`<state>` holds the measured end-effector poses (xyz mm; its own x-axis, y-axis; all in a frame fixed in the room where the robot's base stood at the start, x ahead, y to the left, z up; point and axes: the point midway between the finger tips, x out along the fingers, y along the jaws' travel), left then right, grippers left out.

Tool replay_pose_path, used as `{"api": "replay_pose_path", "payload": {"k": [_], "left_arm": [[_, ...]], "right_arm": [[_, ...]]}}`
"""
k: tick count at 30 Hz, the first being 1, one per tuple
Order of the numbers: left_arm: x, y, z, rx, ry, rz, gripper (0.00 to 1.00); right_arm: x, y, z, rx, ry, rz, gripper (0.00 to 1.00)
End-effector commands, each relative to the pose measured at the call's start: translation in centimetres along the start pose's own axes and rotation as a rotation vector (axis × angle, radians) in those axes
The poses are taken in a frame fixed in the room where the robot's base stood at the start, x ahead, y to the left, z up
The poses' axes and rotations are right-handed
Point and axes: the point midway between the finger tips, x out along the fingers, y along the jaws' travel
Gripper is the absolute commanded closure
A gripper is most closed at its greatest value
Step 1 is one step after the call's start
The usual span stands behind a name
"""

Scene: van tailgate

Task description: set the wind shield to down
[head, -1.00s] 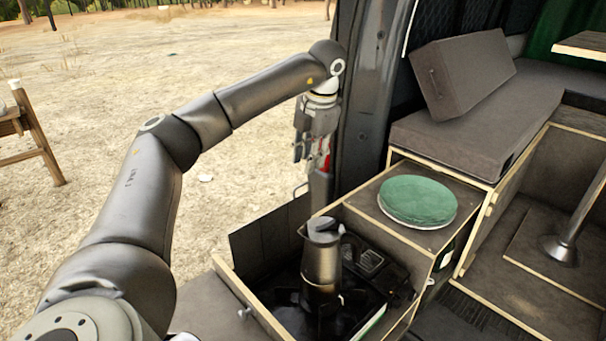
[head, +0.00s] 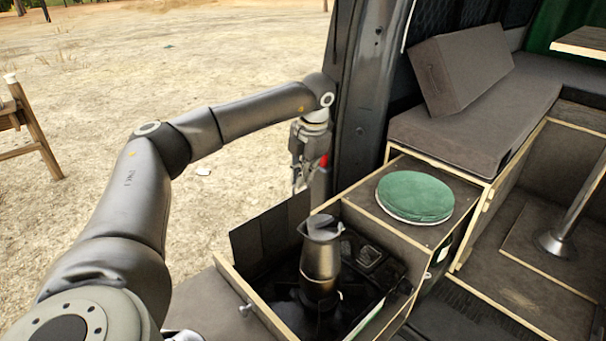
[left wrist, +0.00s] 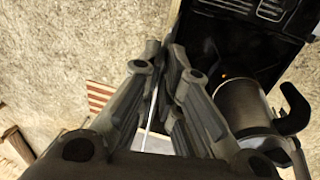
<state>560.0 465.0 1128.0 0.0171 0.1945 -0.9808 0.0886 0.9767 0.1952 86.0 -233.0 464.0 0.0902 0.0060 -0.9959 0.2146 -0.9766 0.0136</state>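The wind shield (head: 270,236) is a dark folded panel standing up along the outer-left and back side of the stove (head: 370,292), in the head view. A dark metal coffee pot (head: 321,258) stands on the stove; it also shows in the left wrist view (left wrist: 243,104). My left gripper (head: 299,184) points down just above and behind the shield's far end. Its fingertips are close together in the left wrist view (left wrist: 164,48), with nothing clearly held between them. Whether they touch the shield is hard to tell. My right gripper is out of view.
The van's door pillar (head: 352,100) rises right beside my left gripper. A green-topped round stack (head: 414,197) sits on the cabinet right of the stove drawer. Open sandy ground lies left.

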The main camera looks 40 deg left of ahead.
Motion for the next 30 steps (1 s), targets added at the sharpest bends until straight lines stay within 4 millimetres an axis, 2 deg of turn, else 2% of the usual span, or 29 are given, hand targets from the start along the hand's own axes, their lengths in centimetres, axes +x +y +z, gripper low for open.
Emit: {"api": "replay_pose_path", "payload": {"k": [11, 14, 16, 17, 18, 23, 30], "left_arm": [[0.3, -0.1, 0.0, 0.0, 0.0, 0.0, 1.0], [1.9, -0.4, 0.0, 0.001, 0.001, -0.001, 1.0], [3.6, -0.8, 0.0, 0.001, 0.002, 0.0, 1.0], [2.6, -0.5, 0.1, 0.0, -0.002, 0.0, 0.97], [2.5, -0.5, 0.1, 0.0, -0.003, 0.0, 0.92], [2.5, -0.5, 0.1, 0.0, -0.001, 0.0, 0.72], [2.5, -0.5, 0.1, 0.0, -0.001, 0.0, 0.72]], "right_arm": [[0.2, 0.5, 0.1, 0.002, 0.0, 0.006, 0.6], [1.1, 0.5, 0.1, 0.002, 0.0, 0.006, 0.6], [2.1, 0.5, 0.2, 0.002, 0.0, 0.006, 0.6], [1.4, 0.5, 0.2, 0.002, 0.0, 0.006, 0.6], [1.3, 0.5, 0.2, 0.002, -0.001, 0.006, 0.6], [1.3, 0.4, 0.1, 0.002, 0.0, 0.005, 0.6], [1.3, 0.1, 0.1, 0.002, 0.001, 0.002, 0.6]]}}
